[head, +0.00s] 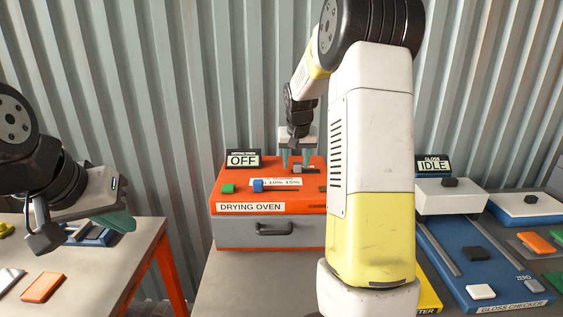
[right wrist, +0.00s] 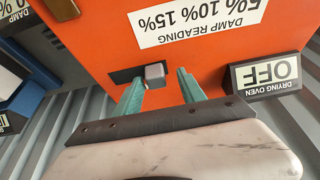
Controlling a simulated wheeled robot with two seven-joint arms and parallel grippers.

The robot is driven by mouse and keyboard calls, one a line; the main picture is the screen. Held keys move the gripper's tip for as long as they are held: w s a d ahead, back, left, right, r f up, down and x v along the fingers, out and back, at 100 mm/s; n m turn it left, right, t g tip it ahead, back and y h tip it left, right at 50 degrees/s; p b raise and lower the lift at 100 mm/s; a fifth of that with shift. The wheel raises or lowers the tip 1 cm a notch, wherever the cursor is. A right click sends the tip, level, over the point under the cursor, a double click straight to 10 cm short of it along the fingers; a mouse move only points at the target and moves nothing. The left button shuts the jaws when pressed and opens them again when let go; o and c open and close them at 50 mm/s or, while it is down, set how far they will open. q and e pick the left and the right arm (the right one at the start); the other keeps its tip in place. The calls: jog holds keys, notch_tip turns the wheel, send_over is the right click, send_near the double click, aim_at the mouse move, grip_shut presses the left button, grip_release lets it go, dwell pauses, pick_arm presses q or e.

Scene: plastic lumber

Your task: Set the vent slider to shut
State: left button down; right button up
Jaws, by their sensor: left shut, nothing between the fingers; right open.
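The orange drying oven (head: 235,203) stands on the middle table, its sign reading OFF. A small grey slider knob (head: 298,169) sits in a dark slot on its top, towards the back; I take it for the vent slider. The knob also shows in the right wrist view (right wrist: 155,71), at one end of the visible slot. My right gripper (head: 296,159) is open above the oven top. Its teal fingertips (right wrist: 163,87) are on either side of the knob, nearer on the left; contact cannot be told. My left gripper (head: 120,221) is shut and empty over the left table.
A gloss checker (head: 478,262) with an IDLE sign stands at right, partly behind my right arm. A corrugated wall is close behind.

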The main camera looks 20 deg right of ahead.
jog(key=v, duration=0.7)
jog(key=shift+r, duration=0.35)
jog(key=shift+s, duration=0.25)
